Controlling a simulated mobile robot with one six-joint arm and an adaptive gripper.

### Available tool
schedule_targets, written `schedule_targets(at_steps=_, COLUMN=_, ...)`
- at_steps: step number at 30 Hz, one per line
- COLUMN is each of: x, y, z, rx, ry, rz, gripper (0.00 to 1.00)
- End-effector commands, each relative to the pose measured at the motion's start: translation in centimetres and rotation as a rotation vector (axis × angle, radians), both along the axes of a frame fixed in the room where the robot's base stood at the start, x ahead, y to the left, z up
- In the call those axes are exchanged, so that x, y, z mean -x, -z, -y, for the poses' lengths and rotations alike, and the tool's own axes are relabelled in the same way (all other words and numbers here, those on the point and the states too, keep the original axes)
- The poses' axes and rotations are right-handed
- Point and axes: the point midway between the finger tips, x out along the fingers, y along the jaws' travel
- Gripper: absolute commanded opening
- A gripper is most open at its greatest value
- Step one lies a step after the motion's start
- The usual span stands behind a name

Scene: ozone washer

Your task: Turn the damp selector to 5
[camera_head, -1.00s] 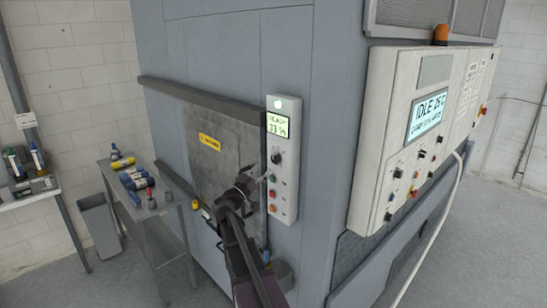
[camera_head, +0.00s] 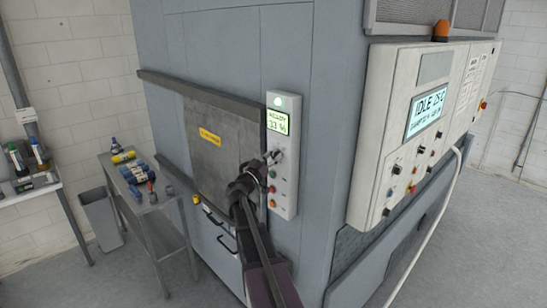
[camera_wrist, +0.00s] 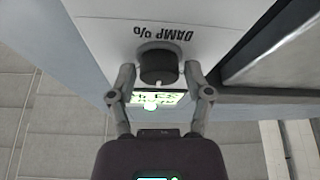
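The damp selector is a dark round knob (camera_wrist: 158,67) on a pale control panel (camera_head: 283,203); the wrist view shows the label DAMP % upside down beside it. In the head view the knob is mostly hidden behind my fingertips. My gripper (camera_head: 271,158) is at the knob. In the wrist view my gripper (camera_wrist: 160,72) is open, one fingertip on each side of the knob, with a small gap on both sides. The panel's green display (camera_head: 277,122) reads 33 %.
Several buttons sit below the knob on the panel. A metal door (camera_head: 222,150) and a rail are left of it. A larger control box (camera_head: 425,120) is to the right. A metal side table (camera_head: 152,205) with bottles and a grey bin (camera_head: 101,226) stand at the left.

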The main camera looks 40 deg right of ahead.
Motion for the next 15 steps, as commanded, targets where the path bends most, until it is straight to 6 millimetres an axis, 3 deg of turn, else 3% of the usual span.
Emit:
schedule_targets(at_steps=1, x=0.0, y=0.0, z=-0.01, rx=0.0, ry=0.0, rz=0.0, gripper=0.34)
schedule_targets(at_steps=4, x=0.0, y=-0.01, z=-0.01, rx=0.0, ry=0.0, rz=0.0, gripper=0.05)
schedule_targets(at_steps=5, x=0.0, y=-0.01, z=-0.01, rx=0.0, ry=0.0, rz=0.0, gripper=0.0)
schedule_targets(at_steps=15, x=0.02, y=-0.05, z=0.0, rx=0.002, ry=0.0, rz=-0.027, gripper=0.0)
